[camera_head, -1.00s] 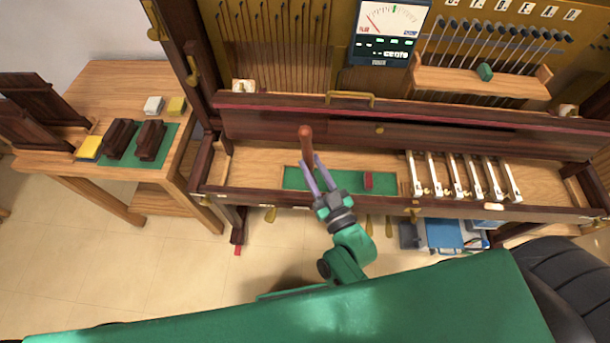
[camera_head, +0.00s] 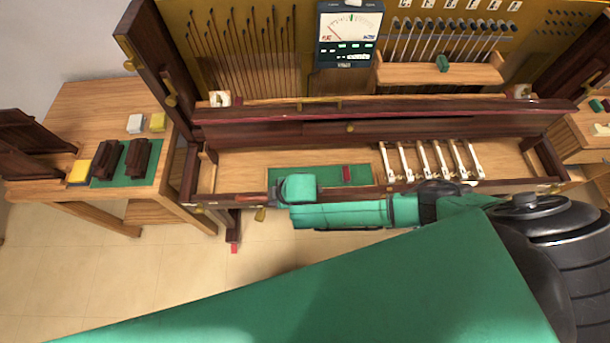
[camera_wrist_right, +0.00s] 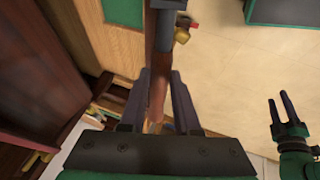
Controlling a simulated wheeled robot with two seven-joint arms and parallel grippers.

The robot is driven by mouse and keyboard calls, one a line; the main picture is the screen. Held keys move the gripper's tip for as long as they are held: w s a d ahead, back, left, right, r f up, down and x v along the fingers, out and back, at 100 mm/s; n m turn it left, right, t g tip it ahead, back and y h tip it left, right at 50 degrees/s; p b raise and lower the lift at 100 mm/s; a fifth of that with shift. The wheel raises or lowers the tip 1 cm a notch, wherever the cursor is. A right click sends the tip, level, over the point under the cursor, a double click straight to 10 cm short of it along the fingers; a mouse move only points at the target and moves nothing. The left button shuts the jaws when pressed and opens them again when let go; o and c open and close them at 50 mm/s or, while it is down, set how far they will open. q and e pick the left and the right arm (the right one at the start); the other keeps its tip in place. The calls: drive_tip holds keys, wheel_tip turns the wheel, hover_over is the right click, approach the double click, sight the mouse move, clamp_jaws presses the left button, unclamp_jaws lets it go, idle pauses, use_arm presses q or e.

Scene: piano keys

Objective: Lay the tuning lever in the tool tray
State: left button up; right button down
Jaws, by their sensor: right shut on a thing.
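In the right wrist view my right gripper (camera_wrist_right: 161,80) is shut on the tuning lever (camera_wrist_right: 162,40), a long brown wooden handle with dark metal at its far end. The handle passes between the fingers. I cannot pick out the tool tray for sure.
The open piano's key bed has a green felt strip (camera_head: 262,180) with a small red block (camera_head: 347,173). White keys (camera_head: 424,158) stand to its right. A left side table (camera_head: 90,103) holds dark blocks on a green mat. Another table (camera_head: 590,128) is at the right edge.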

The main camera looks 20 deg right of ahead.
drive_tip(key=shift+h, duration=0.9)
drive_tip(key=w+d, duration=0.1)
drive_tip(key=d, duration=0.2)
drive_tip(key=w+d, duration=0.1)
drive_tip(key=d, duration=0.3)
drive_tip(key=w+d+f, duration=0.1)
drive_tip(key=d, duration=0.3)
drive_tip(key=shift+d+f, duration=0.1)
drive_tip(key=w+f+b, duration=0.1)
drive_tip(key=f+b, duration=0.1)
drive_tip(key=b, duration=0.1)
drive_tip(key=w+f+b, duration=0.2)
drive_tip(key=f+b, duration=0.1)
drive_tip(key=w+d+f+b, duration=0.1)
drive_tip(key=f+b, duration=0.2)
drive_tip(key=shift+w, duration=0.3)
drive_tip(key=shift+a+f+b, duration=0.1)
drive_tip(key=shift+f+b, duration=0.3)
drive_tip(key=shift+b, duration=0.2)
drive_tip(key=c, duration=0.5)
unclamp_jaws()
drive_tip(key=shift+c, duration=0.2)
drive_tip(key=shift+s, duration=0.15)
